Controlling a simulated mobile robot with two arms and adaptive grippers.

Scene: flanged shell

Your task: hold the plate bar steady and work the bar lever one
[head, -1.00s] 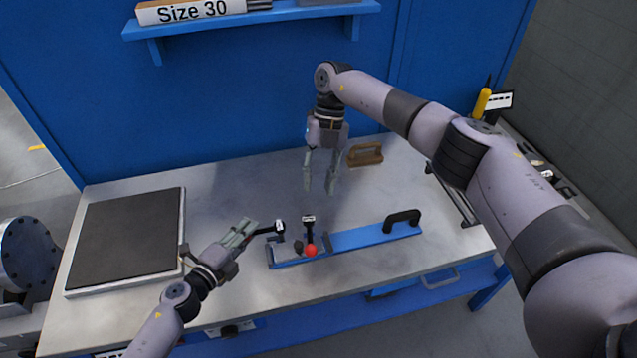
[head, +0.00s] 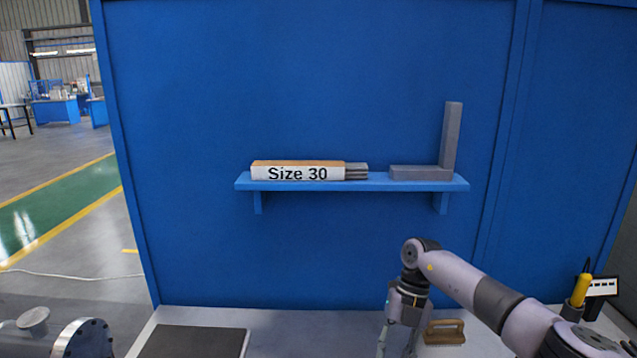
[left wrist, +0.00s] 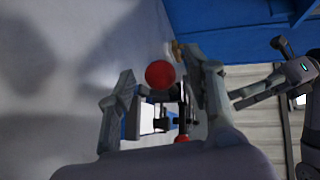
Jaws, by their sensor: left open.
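The red ball knob (left wrist: 160,74) shows in the left wrist view, between the two fingers of my left gripper (left wrist: 164,90) as seen from there. The left gripper is open; I cannot tell whether anything touches its fingers. Behind the knob are dark lever parts and a bit of the blue bar (left wrist: 133,118), mostly hidden by the fingers. My right gripper (head: 398,344) hangs fingers down at the lower edge of the head view, fingers apart and empty. The bar and levers are out of the head view.
A wooden-handled block (head: 444,332) stands on the bench right of my right gripper. A dark mat (head: 195,342) lies at the left. A blue wall shelf (head: 375,181) holds a "Size 30" box (head: 300,172) and a grey angle piece (head: 450,140). A yellow-handled tool (head: 580,290) is far right.

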